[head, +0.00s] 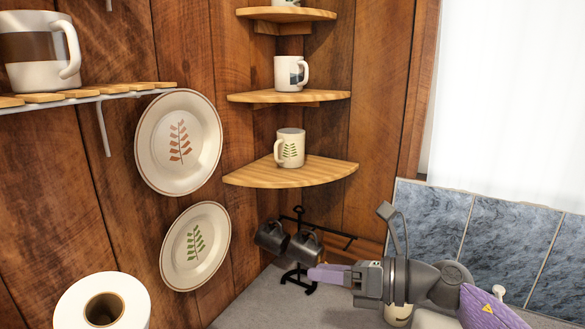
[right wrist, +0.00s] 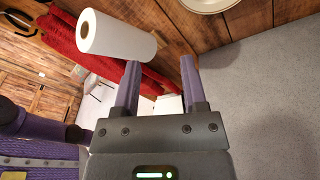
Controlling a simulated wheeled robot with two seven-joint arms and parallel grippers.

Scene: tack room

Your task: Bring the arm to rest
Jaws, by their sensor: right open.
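My right arm comes in from the right in the head view, over the grey counter. My right gripper (head: 325,273) points left, with its purple fingers near the mug stand. The right wrist view shows the two purple fingers (right wrist: 160,85) apart, with nothing between them. A white paper roll (right wrist: 118,36) lies beyond the fingertips there, apart from them. My left gripper does not show in either view.
A black mug stand (head: 298,275) with dark mugs (head: 272,236) is close by my right gripper. Corner shelves (head: 290,172) hold mugs. Two plates (head: 180,142) hang on the wood wall. The paper roll (head: 103,305) stands at lower left. The counter (right wrist: 265,110) is bare at right.

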